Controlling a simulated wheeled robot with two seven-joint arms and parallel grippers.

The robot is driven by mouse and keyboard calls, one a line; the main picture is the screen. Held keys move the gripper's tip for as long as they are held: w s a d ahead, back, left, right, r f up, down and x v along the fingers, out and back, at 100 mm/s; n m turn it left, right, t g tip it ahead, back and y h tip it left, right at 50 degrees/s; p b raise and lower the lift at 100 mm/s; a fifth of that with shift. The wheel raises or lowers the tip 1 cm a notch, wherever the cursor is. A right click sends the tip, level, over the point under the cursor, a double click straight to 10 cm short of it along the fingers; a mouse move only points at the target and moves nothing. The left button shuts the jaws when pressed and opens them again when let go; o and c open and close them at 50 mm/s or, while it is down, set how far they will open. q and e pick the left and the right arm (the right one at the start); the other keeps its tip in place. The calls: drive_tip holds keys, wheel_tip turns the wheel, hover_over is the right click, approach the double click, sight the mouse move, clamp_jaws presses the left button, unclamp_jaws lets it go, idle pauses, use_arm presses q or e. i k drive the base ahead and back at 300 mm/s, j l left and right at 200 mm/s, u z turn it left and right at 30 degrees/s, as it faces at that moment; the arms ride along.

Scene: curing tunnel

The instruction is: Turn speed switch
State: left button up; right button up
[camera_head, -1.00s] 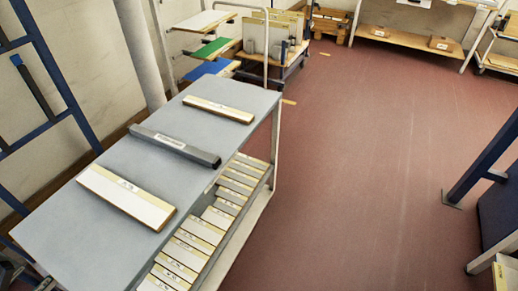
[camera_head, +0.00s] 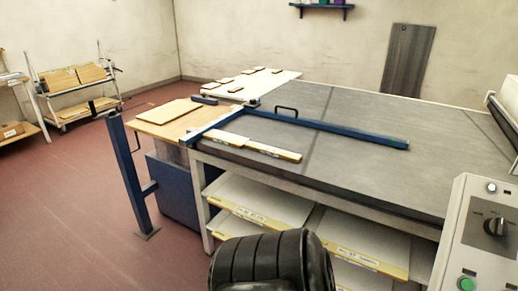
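A light grey control panel (camera_head: 462,240) stands at the right edge of the head view. It carries a dark rotary switch knob (camera_head: 494,227) on a dark plate, a small white round fitting (camera_head: 491,188) above it, and a green button (camera_head: 467,283) at the bottom. I cannot read any marking that tells whether this knob is the speed switch. A black ribbed part at the bottom middle seems to be one of my arm links. Neither of my grippers shows.
A long grey table (camera_head: 350,140) with a blue bar (camera_head: 300,117) spans the middle and right. Boards lie on the shelf (camera_head: 262,200) below. A blue post (camera_head: 130,175) stands at left. A cart (camera_head: 75,90) is at the back left. Red floor (camera_head: 70,200) is clear at left.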

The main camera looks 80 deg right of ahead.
sight(494, 228)
drive_tip(key=i+z, duration=0.1)
drive_tip(key=z, duration=3.1)
